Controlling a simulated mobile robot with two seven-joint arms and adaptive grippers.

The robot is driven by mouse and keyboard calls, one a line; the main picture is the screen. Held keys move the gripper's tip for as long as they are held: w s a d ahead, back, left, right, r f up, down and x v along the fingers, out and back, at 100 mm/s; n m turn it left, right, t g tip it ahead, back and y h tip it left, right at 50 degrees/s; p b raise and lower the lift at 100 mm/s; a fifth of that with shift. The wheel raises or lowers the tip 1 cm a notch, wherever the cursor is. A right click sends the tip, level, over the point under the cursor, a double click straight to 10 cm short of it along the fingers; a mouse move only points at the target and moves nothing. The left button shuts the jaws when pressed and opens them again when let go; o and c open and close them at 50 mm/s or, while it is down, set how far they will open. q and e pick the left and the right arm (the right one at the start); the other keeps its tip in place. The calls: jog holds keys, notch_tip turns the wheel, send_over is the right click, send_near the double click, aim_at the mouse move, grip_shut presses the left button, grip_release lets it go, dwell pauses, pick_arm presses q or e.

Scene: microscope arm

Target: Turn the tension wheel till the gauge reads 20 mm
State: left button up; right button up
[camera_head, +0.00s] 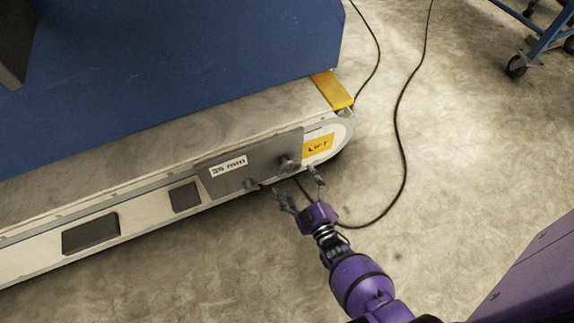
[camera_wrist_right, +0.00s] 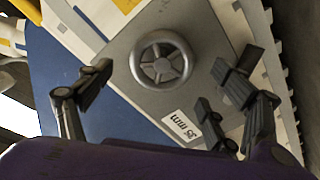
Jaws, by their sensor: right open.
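The tension wheel, a small grey spoked handwheel (camera_wrist_right: 162,60), sits on a grey plate (camera_wrist_right: 130,45) and shows whole in the right wrist view. In the head view it is a small dark knob (camera_head: 287,163) on the plate at the machine's end. The gauge is a white label (camera_head: 228,166) on the same plate; it seems to read 35 mm, and it shows upside down in the wrist view (camera_wrist_right: 182,128). My right gripper (camera_head: 297,182) is open and empty in front of the wheel, its fingers spread to either side, apart from it. My left gripper is not in view.
The plate is on the side of a long low machine with a blue top (camera_head: 180,55). A yellow LIFT label (camera_head: 318,146) is right of the wheel. A black cable (camera_head: 402,140) lies on the floor. A blue wheeled cart (camera_head: 545,35) stands far right.

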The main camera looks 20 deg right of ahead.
aim_at(291, 170)
jog(key=w+b, duration=0.2)
jog(key=w, duration=0.3)
jog(key=shift+w+a, duration=0.1)
jog(key=shift+w, duration=0.2)
jog(key=c, duration=1.2)
jog(key=shift+o, duration=0.2)
